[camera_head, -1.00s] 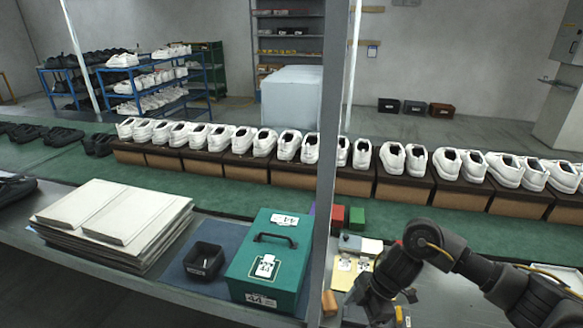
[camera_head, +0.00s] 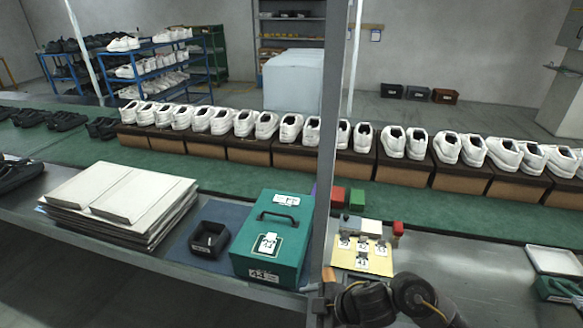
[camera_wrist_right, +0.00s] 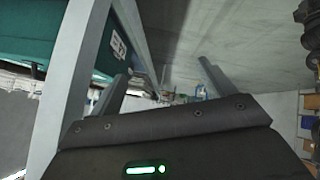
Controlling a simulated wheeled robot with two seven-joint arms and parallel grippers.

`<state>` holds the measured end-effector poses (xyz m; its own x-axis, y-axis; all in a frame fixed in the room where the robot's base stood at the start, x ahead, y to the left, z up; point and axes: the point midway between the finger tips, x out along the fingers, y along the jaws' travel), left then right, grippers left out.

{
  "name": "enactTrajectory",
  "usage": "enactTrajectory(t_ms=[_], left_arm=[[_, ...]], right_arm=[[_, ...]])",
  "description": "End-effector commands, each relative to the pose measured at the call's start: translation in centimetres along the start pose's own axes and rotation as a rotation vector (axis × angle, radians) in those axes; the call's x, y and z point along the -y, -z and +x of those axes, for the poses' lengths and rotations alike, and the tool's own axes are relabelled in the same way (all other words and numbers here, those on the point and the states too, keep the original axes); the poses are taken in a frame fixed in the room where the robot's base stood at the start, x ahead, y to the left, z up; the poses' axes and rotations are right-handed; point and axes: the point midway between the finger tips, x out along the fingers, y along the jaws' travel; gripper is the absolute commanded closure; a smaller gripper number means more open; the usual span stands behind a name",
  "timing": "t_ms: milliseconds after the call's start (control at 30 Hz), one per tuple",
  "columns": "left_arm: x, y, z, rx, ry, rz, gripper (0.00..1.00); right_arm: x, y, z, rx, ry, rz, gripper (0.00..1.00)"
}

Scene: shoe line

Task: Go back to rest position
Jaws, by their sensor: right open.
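My right gripper shows in the right wrist view (camera_wrist_right: 160,92) with its two fingers spread apart and nothing between them. In the head view my right arm (camera_head: 410,296) is low at the bottom, right of the grey post, in front of the table edge. The gripper's fingertips cannot be made out there. The green box (camera_head: 270,240) with a black handle stands closed on the table, left of the post. It also shows in the right wrist view (camera_wrist_right: 78,32) at the upper left. My left gripper is in neither view.
The grey post (camera_head: 328,150) stands just left of my right arm. A yellow board with number tags (camera_head: 362,256) lies behind the arm. A small black tray (camera_head: 209,240) and a stack of white boards (camera_head: 120,205) lie left. White shoes (camera_head: 243,123) on boxes line the green belt.

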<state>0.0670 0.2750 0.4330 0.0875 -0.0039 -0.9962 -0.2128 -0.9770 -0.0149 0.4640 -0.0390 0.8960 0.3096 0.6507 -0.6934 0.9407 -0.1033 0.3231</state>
Motion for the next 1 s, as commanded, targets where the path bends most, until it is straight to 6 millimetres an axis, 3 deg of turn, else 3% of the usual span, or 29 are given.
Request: enactTrajectory(t_ms=[100, 167, 267, 500, 700, 933, 1000], left_arm=[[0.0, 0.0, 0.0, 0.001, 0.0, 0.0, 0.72], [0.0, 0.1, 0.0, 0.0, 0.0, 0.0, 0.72], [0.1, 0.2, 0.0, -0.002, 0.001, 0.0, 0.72], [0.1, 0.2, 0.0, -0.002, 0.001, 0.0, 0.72], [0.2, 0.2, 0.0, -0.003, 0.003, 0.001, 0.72], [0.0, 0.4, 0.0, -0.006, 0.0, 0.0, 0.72], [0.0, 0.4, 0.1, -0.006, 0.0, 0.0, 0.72]], right_arm=[[1.2, 1.2, -0.3, -0.03, -0.163, 0.155, 0.19], [1.4, 0.7, -1.3, -0.01, -0.251, 0.261, 0.19], [2.7, -2.0, -3.8, 0.071, -0.367, 0.465, 0.19], [8.9, -9.7, -9.8, 0.32, -0.469, 0.865, 0.19], [14.2, -13.1, -13.4, 0.47, -0.46, 1.067, 0.19], [19.9, -15.4, -17.2, 0.611, -0.431, 1.257, 0.19], [20.1, -16.7, -15.8, 0.622, -0.426, 1.258, 0.19]])
